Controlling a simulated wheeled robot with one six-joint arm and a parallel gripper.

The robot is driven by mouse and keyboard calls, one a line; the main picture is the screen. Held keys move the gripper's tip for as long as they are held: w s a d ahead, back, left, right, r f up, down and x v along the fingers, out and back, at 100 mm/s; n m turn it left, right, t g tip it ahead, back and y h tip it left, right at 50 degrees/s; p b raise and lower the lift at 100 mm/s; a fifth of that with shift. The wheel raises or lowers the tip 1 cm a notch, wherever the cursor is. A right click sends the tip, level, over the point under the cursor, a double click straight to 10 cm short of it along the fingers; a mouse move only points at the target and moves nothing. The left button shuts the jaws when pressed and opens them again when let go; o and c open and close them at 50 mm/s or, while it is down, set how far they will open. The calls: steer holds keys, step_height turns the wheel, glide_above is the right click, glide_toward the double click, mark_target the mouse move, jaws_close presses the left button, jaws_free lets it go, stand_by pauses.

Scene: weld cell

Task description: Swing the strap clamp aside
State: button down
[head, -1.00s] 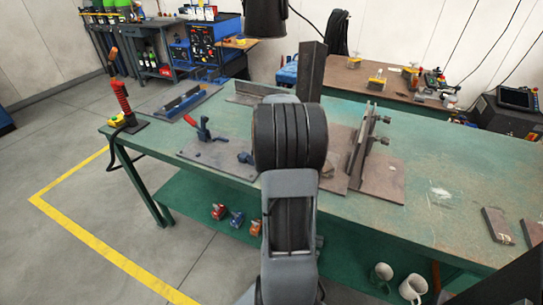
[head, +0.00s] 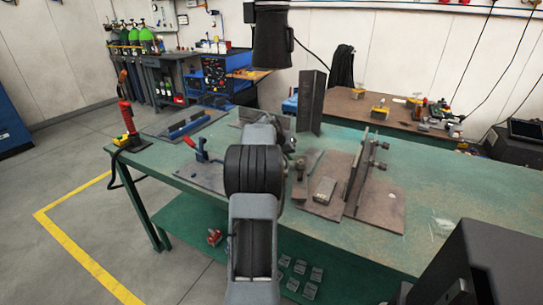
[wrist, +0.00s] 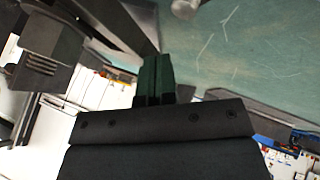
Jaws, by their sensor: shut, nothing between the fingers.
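A steel fixture plate (head: 390,210) lies on the green table in the head view, with upright plates and knobbed screws on it. At its left part, a narrow slanted bar (head: 314,160) beside a small upright block (head: 300,182) looks like the strap clamp, but I cannot be sure. My gripper shows in the wrist view, its dark green fingers (wrist: 153,78) together with nothing between them. In the head view, my arm hides the fingers, left of the bar. I cannot tell whether they touch anything. The strap clamp is not clearly identifiable in the wrist view.
A tall dark steel angle (head: 311,102) stands behind the fixture. A red-handled toggle clamp (head: 199,152) is on a plate at left. A red-handled torch (head: 126,117) stands at the left corner. The table right of the fixture (head: 440,190) is largely clear.

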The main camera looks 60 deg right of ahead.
steer(key=shift+s+d, duration=0.25)
steer(key=shift+r, duration=0.1)
stand_by(0.6)
steer(key=shift+r, duration=0.35)
step_height(320, 180, up, 3)
steer(key=shift+f+p, duration=0.15)
steer(key=shift+p, duration=0.4)
steer(key=s+a+r, duration=0.5)
steer(key=a+r, duration=0.4)
steer(key=a, duration=0.4)
steer(key=shift+s+r, duration=0.15)
